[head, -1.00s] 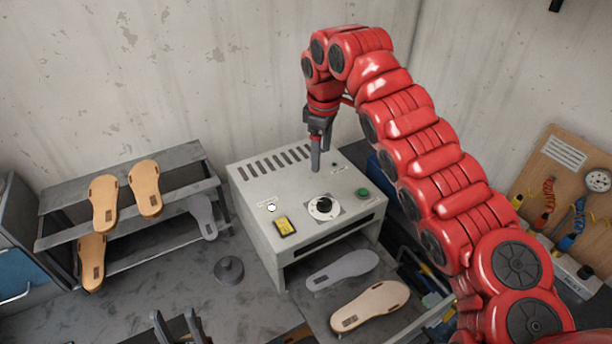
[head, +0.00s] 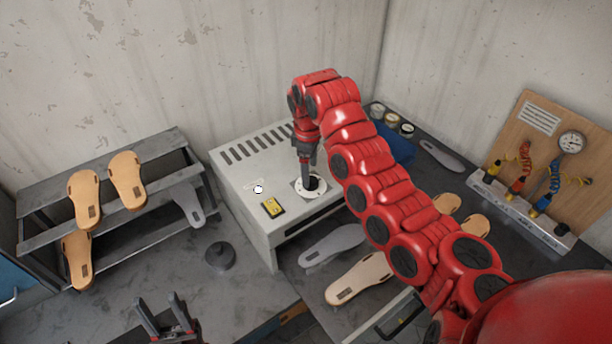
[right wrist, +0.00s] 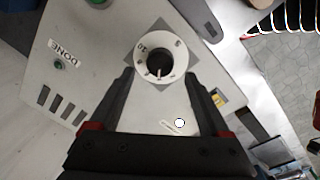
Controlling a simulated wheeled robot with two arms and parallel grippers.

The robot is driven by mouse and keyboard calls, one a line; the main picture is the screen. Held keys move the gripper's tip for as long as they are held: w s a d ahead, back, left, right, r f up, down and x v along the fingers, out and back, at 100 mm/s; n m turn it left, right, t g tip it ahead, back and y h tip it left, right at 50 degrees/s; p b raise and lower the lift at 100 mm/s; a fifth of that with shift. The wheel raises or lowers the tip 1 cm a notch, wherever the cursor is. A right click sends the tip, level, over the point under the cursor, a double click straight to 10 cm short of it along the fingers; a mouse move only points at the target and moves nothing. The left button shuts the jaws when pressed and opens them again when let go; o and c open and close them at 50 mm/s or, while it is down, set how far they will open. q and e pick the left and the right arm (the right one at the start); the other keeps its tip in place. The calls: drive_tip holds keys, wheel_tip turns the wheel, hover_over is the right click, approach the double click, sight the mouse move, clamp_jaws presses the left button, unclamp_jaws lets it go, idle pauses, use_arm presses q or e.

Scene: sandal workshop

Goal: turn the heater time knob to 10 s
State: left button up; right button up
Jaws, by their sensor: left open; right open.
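The heater (head: 240,190) is a pale grey box with vent slots on its top. Its time knob (head: 316,184) is dark, with a white ring around it. In the right wrist view the knob (right wrist: 158,62) shows a dark centre inside the white numbered dial; I cannot read its setting surely. My right gripper (head: 306,174) points down at the knob from above. In the right wrist view its open fingers (right wrist: 161,76) sit on either side of the dial's near edge; contact is not clear. My left gripper (head: 166,318) is open and empty at the bottom of the head view.
A yellow display (head: 272,207) and a white round lamp (head: 258,189) are on the heater top. A green button (right wrist: 60,65) is near the DONE label. A sandal rack (head: 100,185) stands left; soles (head: 333,245) lie in front. A gauge board (head: 550,150) stands right.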

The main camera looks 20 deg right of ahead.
sight(311, 183)
wheel_tip(311, 183, down, 3)
drive_tip(key=shift+d+f, duration=0.1)
drive_tip(key=shift+f, duration=0.1)
drive_tip(key=shift+w+f, duration=0.1)
drive_tip(key=shift+f, duration=0.1)
drive_tip(key=c, duration=0.4)
drive_tip(key=shift+b, duration=0.3)
clamp_jaws()
